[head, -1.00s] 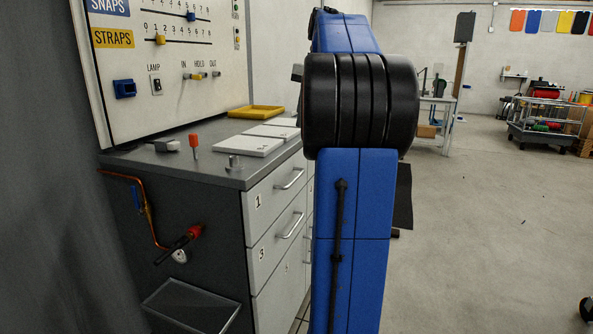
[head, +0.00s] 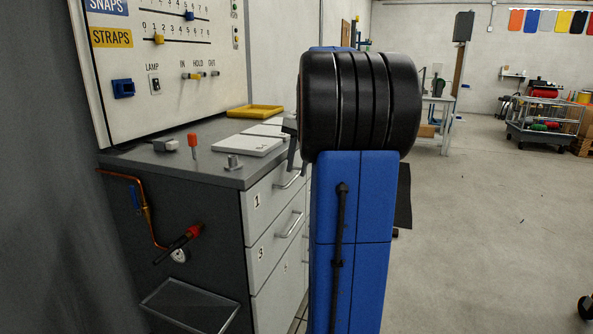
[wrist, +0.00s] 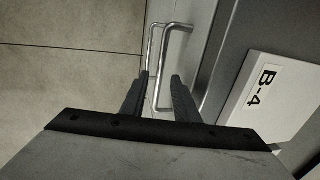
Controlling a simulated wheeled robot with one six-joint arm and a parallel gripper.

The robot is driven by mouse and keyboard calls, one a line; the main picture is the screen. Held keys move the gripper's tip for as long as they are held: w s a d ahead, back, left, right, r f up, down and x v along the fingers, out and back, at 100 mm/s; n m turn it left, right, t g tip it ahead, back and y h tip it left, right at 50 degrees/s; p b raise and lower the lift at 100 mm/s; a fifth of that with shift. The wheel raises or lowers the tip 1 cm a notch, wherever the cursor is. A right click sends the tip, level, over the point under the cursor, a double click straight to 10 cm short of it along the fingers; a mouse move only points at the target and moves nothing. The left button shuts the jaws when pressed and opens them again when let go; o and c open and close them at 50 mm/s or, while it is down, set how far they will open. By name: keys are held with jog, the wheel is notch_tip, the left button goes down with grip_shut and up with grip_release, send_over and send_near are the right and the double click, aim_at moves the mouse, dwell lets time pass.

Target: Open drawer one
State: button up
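Drawer one (head: 265,205) is the top light-grey drawer, marked 1, in the dark cabinet in the head view. It looks shut. Its metal bar handle (head: 291,181) is partly hidden by my gripper and arm. In the wrist view, my gripper (wrist: 160,75) points down beside the drawer front with its two dark fingers apart. A handle bar (wrist: 163,60) shows between the fingers, with gaps visible on both sides. A second bar shows just left of it. In the head view only a grey part of my gripper shows near the handle.
Drawer 3 (head: 270,245) lies below drawer one. The worktop (head: 190,170) carries a red-topped peg (head: 193,146), light plates and a yellow tray (head: 254,111). A plate marked B-4 (wrist: 280,100) is close right of my gripper. Floor (wrist: 70,75) left of the drawers is clear.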

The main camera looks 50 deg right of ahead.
jog(key=shift+w+a+f, duration=0.1)
jog(key=shift+w+f, duration=0.05)
jog(key=shift+f, duration=0.7)
grip_shut()
jog(key=s+d, duration=0.4)
jog(key=s, duration=0.7)
jog(key=s+d, duration=0.5)
jog(key=s, duration=0.6)
jog(key=s+d, duration=0.4)
jog(key=s, duration=0.7)
jog(key=shift+d, duration=0.35)
grip_release()
